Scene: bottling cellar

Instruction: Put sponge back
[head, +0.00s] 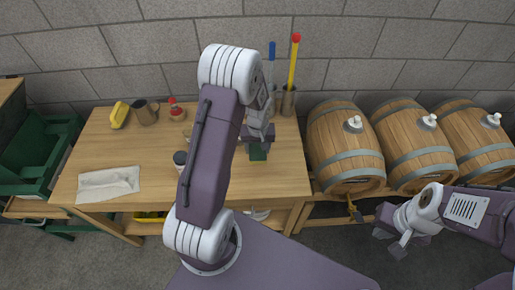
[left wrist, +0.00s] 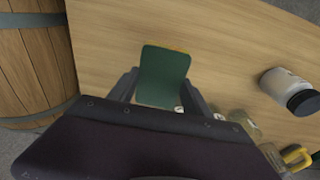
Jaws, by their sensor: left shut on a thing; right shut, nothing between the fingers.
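The sponge (head: 258,153) is a dark green block near the right part of the wooden table. My left gripper (head: 258,137) reaches down over it and is shut on it. In the left wrist view the sponge (left wrist: 163,72) sits between the two fingers, green with a thin yellow edge. I cannot tell whether it touches the tabletop. My right gripper (head: 389,240) is shut and empty, off the table at the lower right, in front of the barrels.
The table (head: 93,153) holds a white cloth (head: 108,184), a yellow object (head: 119,114), a metal mug (head: 145,112), a red-capped jar (head: 176,108) and a dark-lidded white jar (left wrist: 288,88). Long-handled tools stand in metal pots (head: 288,101) behind.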

